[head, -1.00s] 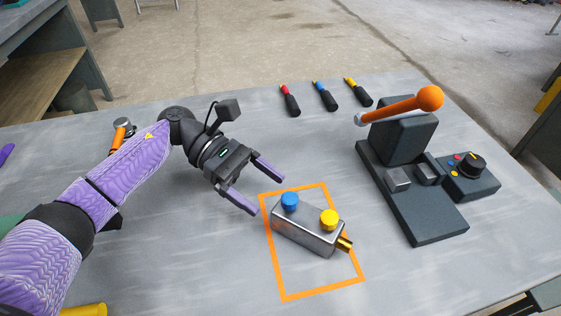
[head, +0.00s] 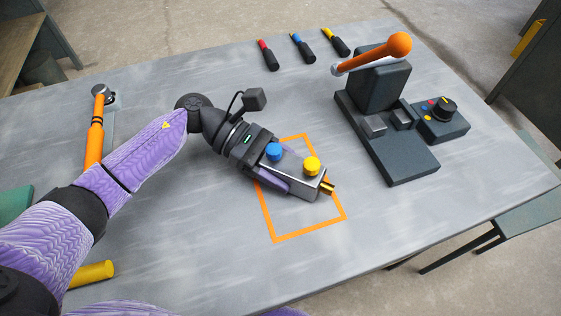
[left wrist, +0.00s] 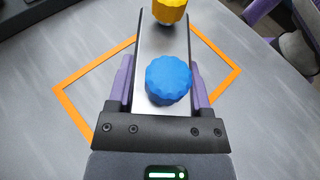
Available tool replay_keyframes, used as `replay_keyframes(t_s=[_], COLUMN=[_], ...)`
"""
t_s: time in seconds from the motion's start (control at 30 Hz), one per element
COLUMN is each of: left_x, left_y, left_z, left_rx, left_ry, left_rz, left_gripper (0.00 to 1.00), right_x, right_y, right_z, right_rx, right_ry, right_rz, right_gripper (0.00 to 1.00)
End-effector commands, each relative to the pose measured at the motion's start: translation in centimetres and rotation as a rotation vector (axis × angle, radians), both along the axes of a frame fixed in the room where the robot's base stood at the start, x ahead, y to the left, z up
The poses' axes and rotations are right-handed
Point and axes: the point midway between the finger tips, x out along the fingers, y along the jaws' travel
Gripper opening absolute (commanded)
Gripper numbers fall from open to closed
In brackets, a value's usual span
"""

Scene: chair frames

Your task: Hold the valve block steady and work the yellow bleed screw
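The silver valve block (head: 300,185) lies inside an orange outlined rectangle (head: 308,232) on the grey table. On top are a blue knob (head: 274,151) and the yellow bleed screw (head: 312,166); a brass fitting (head: 328,187) sticks out of its right end. My left gripper (head: 283,168) has one finger along each long side of the block, shut on it. The left wrist view shows the fingers against both sides, the blue knob (left wrist: 168,79) between them and the yellow screw (left wrist: 169,10) beyond. Purple and dark parts, apparently my right arm, are cut off at that view's top right; its fingertips are unclear.
A dark fixture (head: 400,160) with an orange-knobbed lever (head: 375,52) and a dial box (head: 440,122) stands at the right. Several coloured-tip tools (head: 304,47) lie at the back. An orange-handled wrench (head: 96,130) is at the left. Table in front of the block is clear.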

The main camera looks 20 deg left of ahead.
Motion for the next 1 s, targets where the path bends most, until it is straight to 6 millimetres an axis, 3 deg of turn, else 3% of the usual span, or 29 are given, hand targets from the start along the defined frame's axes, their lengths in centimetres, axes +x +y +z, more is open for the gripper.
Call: replay_keyframes(t_s=[0.03, 0.07, 0.3, 1.0], left_x=[0.02, 0.02, 0.02, 0.01], left_y=[0.01, 0.01, 0.02, 0.03], left_z=[0.05, 0.06, 0.06, -0.02], left_rx=[-0.001, -0.001, -0.001, 0.0], left_ry=[-0.001, -0.001, -0.001, 0.0], left_rz=[0.001, 0.0, 0.0, 0.0], left_gripper=[0.58, 0.52, 0.01, 0.0], right_x=[0.02, 0.01, -0.01, -0.37], right_y=[-0.01, -0.01, 0.08, 0.55], right_z=[0.0, 0.0, 0.0, -0.04], right_rx=[0.0, 0.0, 0.001, 0.008], right_ry=[0.0, 0.0, 0.0, 0.006], right_rz=[0.0, 0.0, 0.0, -0.004], right_gripper=[1.0, 1.0, 1.0, 1.0])
